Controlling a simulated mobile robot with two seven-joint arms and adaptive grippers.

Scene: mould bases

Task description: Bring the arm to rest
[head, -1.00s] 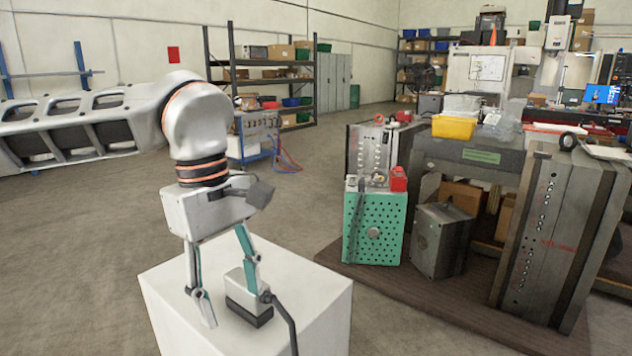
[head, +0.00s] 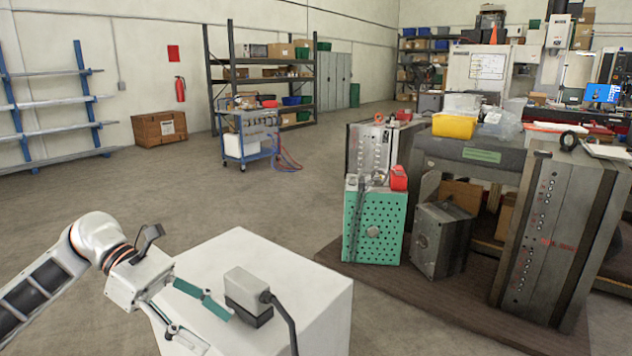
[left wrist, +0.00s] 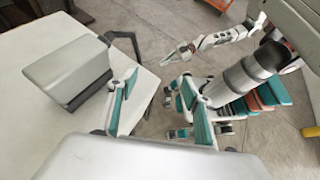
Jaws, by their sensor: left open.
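A grey box-shaped device (head: 246,290) with a dark base and a black cable stands on the block, just right of the upper finger. In the left wrist view the device (left wrist: 70,72) is left of the fingers, apart from them. What seems my right gripper (left wrist: 178,54) shows small there; its jaws are unclear.
A green perforated mould base (head: 374,225) and large grey mould plates (head: 560,235) stand on a dark wooden platform (head: 440,300) to the right. A blue trolley (head: 248,140) with hoses is further back. The floor between is clear.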

